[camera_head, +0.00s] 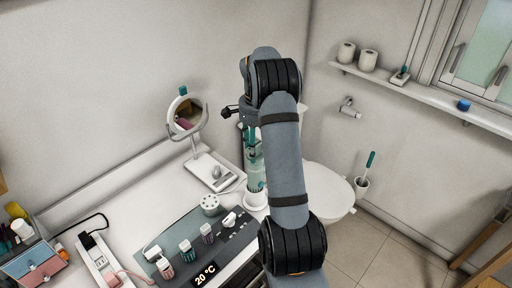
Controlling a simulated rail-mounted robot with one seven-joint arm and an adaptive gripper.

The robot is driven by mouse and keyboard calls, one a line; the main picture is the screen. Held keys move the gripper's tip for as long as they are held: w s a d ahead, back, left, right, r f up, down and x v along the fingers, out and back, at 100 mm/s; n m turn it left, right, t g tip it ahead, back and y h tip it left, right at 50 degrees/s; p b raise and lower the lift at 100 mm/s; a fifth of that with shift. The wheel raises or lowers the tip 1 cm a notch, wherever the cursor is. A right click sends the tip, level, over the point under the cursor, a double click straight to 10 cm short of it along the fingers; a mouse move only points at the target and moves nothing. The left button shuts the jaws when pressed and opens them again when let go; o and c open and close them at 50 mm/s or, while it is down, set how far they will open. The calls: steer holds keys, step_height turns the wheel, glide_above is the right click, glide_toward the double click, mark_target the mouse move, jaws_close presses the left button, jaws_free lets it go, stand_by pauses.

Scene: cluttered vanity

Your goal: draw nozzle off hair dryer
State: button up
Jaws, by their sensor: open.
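My gripper (229,112) shows as a small dark shape at the end of my arm, to the right of the round mirror and above the counter. Its fingers point left, and no object shows between them. I cannot clearly make out the hair dryer or its nozzle. A teal and clear upright object (254,172) on a white base stands just below my gripper, partly hidden by my arm; I cannot tell what it is.
The round mirror (203,117) stands on a white tray. A dark mat (183,229) holds several small bottles. A power strip (95,258) and drawer box (35,263) are at left. A toilet (329,188) and shelf (428,87) are at right.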

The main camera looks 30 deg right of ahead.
steer(key=shift+d+f, duration=0.15)
steer(key=shift+c, duration=1.1)
steer(key=c, duration=1)
steer(key=shift+r, duration=0.2)
steer(key=shift+r+p, duration=1)
steer(key=shift+r, duration=0.1)
jaws_close()
steer(key=shift+r+p, duration=1.8)
steer(key=shift+r, duration=0.7)
